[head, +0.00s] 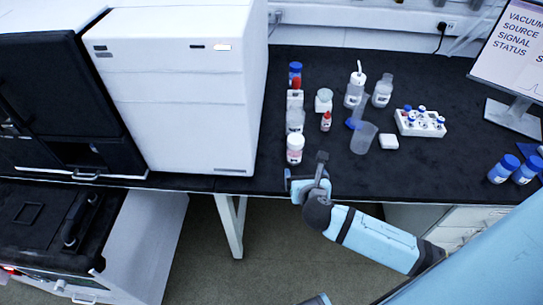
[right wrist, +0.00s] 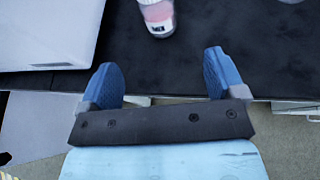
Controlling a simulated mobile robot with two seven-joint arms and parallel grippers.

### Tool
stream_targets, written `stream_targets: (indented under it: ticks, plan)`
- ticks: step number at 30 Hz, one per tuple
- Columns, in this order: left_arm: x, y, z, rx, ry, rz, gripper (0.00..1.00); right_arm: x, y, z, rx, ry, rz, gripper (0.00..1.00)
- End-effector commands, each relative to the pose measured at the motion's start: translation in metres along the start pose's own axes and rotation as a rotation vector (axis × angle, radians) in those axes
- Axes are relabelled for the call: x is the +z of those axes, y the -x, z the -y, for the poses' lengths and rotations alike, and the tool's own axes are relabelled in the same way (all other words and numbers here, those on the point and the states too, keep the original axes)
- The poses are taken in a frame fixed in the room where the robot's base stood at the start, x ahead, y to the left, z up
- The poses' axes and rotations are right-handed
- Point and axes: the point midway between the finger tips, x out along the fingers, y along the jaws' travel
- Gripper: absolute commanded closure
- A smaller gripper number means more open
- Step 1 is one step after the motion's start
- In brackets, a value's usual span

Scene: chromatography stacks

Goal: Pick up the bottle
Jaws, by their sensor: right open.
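Several bottles stand on the black bench, and I cannot tell which one the task means. Closest to my right gripper (head: 303,184) is a clear bottle with pink contents and a white label (head: 294,150). It also shows in the right wrist view (right wrist: 158,16), cut off by the top edge. My right gripper is open and empty at the bench's front edge, just short of that bottle. Its blue fingertips (right wrist: 165,82) are wide apart in the wrist view. Behind stand a small red-capped bottle (head: 326,122) and a white wash bottle (head: 355,91). My left gripper is not visible.
A big white instrument (head: 180,90) bounds the left side. A clear beaker (head: 363,139), a white vial rack (head: 420,123) and blue-capped bottles (head: 503,169) stand to the right. A monitor (head: 518,45) stands at far right. The bench front right of the pink bottle is mostly clear.

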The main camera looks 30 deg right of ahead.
Motion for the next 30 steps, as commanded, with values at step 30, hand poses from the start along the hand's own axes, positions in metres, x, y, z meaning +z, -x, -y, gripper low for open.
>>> stream_targets:
  ticks: [30]
  plan:
    - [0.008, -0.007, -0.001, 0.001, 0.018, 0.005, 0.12, 0.003, -0.133, -0.001, -0.011, 0.036, 0.013, 0.11]
